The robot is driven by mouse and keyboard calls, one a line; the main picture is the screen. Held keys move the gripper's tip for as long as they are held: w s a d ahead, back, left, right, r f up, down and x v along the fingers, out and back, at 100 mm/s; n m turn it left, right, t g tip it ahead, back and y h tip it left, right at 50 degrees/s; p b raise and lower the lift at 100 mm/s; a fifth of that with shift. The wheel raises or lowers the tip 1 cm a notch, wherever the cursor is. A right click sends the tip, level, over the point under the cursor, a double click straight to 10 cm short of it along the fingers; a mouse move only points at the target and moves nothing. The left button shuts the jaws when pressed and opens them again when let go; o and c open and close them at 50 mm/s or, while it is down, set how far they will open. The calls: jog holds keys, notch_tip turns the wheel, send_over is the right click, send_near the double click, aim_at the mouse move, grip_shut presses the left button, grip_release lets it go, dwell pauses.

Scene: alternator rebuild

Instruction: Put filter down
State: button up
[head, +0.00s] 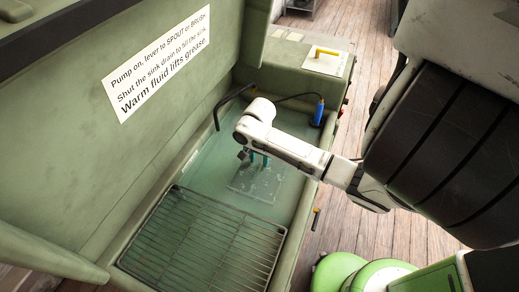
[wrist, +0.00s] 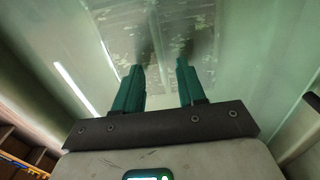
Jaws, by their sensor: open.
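A flat, square, greyish panel with pale flecks, which may be the filter (head: 250,188), lies in the bottom of the green sink. Its speckled surface also fills the top middle of the wrist view (wrist: 165,25). My gripper (head: 258,160) is over the panel's far part, pointing down into the sink. In the wrist view, its two green fingers (wrist: 158,68) are apart with nothing between them. The panel lies beyond the fingertips. I cannot tell how large the gap between fingertips and panel is.
A wire rack (head: 205,245) covers the near part of the sink. A dark curved spout (head: 228,104) rises at the back left wall. A blue-handled brush (head: 319,112) stands at the right rim. A yellow lever (head: 327,51) sits on the far ledge.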

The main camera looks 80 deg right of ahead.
notch_tip(320, 180, up, 6)
